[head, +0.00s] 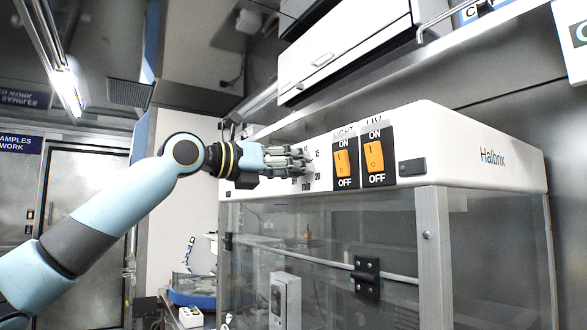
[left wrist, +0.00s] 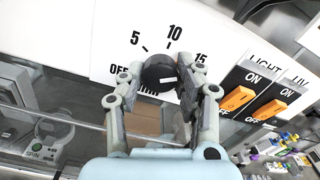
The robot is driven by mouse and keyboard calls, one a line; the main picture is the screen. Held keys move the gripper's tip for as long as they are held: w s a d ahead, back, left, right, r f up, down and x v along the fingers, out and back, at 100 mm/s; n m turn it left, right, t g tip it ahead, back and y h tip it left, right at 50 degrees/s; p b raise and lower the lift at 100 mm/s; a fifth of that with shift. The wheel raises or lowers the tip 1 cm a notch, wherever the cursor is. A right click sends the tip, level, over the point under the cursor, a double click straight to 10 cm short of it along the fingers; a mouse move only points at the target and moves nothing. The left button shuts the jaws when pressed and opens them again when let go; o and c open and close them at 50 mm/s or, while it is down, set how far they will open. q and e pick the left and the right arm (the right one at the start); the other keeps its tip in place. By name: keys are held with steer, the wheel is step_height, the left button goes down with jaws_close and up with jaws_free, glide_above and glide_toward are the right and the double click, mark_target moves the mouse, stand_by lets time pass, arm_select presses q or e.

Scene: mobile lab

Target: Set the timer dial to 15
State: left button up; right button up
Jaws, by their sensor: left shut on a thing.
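The timer dial (left wrist: 159,73) is a round black knob on a white label with the marks OFF, 5, 10 and 15, seen in the left wrist view. My left gripper (left wrist: 160,78) is shut on it, with one finger on each side of the knob. In the head view my left gripper (head: 303,163) reaches the front of the white cabinet, and its fingers hide the dial; the marks 15 and 20 show just right of the fingertips. I cannot read clearly which mark the knob points to. My right gripper is not in view.
Right of the dial are the orange LIGHT switch (head: 345,162) and the orange UV switch (head: 374,157), close to my fingers. The white Halbrix cabinet (head: 480,140) has a clear front window below. A white overhead cupboard (head: 345,55) hangs above.

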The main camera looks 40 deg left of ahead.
arm_select(q)
steer(key=shift+f, duration=0.15)
steer(key=o, duration=1.1)
steer(key=shift+o, duration=0.2)
step_height(320, 180, up, 10)
